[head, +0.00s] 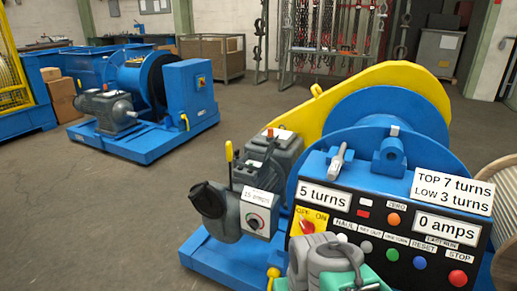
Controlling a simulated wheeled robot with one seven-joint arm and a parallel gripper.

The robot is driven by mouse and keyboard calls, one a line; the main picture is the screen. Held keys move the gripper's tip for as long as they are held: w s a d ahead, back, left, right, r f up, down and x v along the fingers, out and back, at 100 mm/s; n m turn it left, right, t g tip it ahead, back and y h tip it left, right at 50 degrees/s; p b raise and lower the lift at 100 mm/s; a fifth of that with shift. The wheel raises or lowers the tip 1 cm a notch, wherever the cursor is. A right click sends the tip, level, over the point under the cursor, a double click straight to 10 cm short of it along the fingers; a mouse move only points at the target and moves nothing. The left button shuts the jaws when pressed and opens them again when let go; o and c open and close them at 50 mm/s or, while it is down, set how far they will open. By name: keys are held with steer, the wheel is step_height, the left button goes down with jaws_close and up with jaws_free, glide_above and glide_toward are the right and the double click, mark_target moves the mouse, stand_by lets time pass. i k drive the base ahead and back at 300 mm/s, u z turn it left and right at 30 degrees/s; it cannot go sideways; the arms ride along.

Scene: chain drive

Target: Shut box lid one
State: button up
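I cannot make out a part marked as box lid one. A blue winch machine (381,108) with a yellow guard (385,74) stands at the front right. Its black control panel (372,238) faces me, with labels, coloured buttons and a yellow switch. To the panel's left is a small grey box (257,217) with a round dial and a label. A dark cylindrical part (208,201) juts out beside it. A grey rounded part (325,260) with green pieces shows at the bottom edge; I cannot tell what it is.
A second blue machine (149,146) stands at the left on open grey floor (200,180). Cardboard boxes (62,98) stand at the far left. A brown crate (212,57) and a rack of hanging chains (335,40) stand at the back. A wooden reel (495,185) is at the right edge.

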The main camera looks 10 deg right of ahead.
mark_target(271, 145)
steer(key=u, duration=0.65)
steer(key=i, duration=1.1)
steer(key=z, duration=0.1)
